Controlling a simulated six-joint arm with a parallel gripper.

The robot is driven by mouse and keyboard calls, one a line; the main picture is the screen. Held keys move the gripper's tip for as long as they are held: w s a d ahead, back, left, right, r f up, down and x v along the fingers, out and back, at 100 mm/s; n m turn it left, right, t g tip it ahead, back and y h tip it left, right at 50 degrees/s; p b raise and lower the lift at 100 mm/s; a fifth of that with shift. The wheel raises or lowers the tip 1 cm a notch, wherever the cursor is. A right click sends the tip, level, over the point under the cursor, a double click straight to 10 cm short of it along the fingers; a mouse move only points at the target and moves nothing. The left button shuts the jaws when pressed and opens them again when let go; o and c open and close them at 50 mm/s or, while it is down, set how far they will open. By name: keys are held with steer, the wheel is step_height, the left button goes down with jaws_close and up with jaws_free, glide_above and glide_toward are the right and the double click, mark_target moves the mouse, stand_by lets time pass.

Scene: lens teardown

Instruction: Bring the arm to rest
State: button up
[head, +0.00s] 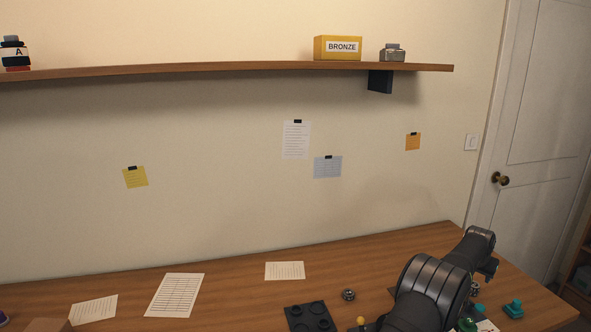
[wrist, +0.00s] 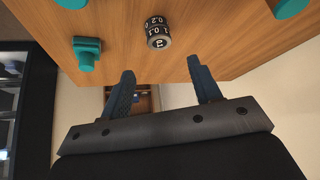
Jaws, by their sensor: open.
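My gripper (wrist: 161,66) is open in the wrist view, with its two blue-grey fingers apart and nothing between them. The fingers point toward the table edge. A dark cylinder with white number markings (wrist: 158,36) lies beyond the fingertips on the wooden table, apart from them. In the head view my dark arm rises at the lower right over the table, bent at its joints. I cannot make out the fingers there.
Teal parts (wrist: 87,53) sit on the table (wrist: 215,35); one shows at the head view's right (head: 513,309). A black block (head: 310,317) and a small metal part (head: 349,295) stand left of my arm. Papers (head: 175,295) lie further left. A shelf (head: 220,71) hangs above.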

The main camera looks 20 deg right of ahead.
steer(key=x, duration=0.8)
steer(key=shift+f, duration=0.15)
steer(key=shift+d+r, duration=0.1)
steer(key=shift+r, duration=0.15)
step_height(320, 180, up, 4)
steer(key=shift+f, duration=0.15)
steer(key=shift+s, duration=0.3)
steer(key=s+r, duration=0.7)
steer(key=s, duration=0.4)
steer(key=w+a+f+m+g, duration=0.1)
steer(key=w+a+f+m, duration=0.1)
steer(key=w+a, duration=0.6)
steer(key=shift+w+a+h, duration=0.2)
steer(key=shift+a+h, duration=0.1)
steer(key=shift+a, duration=0.35)
steer(key=shift+o, duration=0.4)
